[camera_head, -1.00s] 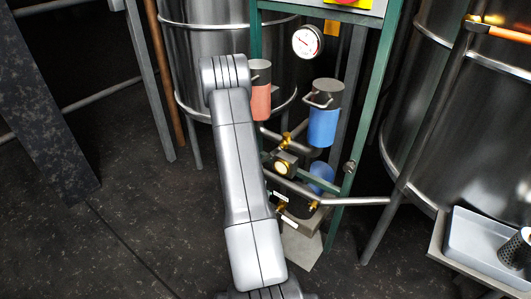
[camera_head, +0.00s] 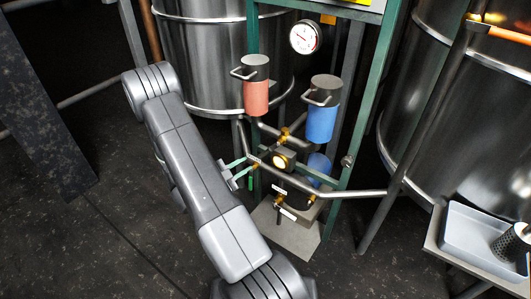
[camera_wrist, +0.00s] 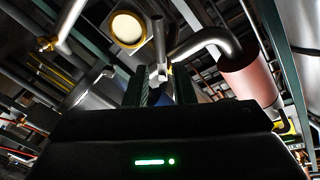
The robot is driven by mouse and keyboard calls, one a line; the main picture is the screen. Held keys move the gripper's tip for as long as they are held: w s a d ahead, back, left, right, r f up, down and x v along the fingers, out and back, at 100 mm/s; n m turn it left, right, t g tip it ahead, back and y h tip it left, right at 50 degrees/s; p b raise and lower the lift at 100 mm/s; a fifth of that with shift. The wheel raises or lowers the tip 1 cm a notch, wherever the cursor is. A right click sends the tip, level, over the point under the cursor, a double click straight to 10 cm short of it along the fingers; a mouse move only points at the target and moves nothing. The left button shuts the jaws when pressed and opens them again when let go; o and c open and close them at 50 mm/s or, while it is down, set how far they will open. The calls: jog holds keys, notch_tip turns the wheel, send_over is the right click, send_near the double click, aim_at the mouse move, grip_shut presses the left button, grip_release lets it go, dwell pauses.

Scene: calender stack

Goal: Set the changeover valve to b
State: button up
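The changeover valve (camera_head: 281,160) is a dark body with a round, pale, brass-rimmed face, on pipework below a red canister (camera_head: 256,86) and a blue canister (camera_head: 322,110). In the wrist view the round face (camera_wrist: 128,28) is upper left, and a grey metal bar (camera_wrist: 158,48) hangs beside it. My gripper (camera_head: 244,170) is left of the valve, pointing right toward it. In the wrist view its two dark fingers (camera_wrist: 159,86) stand apart, with the bar's lower end seen between or just beyond them. I cannot tell whether they touch it. The valve's letter marks are not readable.
A green frame (camera_head: 362,120) carries a pressure gauge (camera_head: 305,37). Steel tanks stand behind and at right. A pipe (camera_head: 350,193) runs right from the valve area. Small labelled valves (camera_head: 280,203) sit below. A grey tray (camera_head: 485,245) is at lower right.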

aim_at(264, 153)
jog(key=x, duration=1)
jog(key=shift+w+d, duration=0.15)
jog(key=shift+d, duration=0.05)
grip_shut()
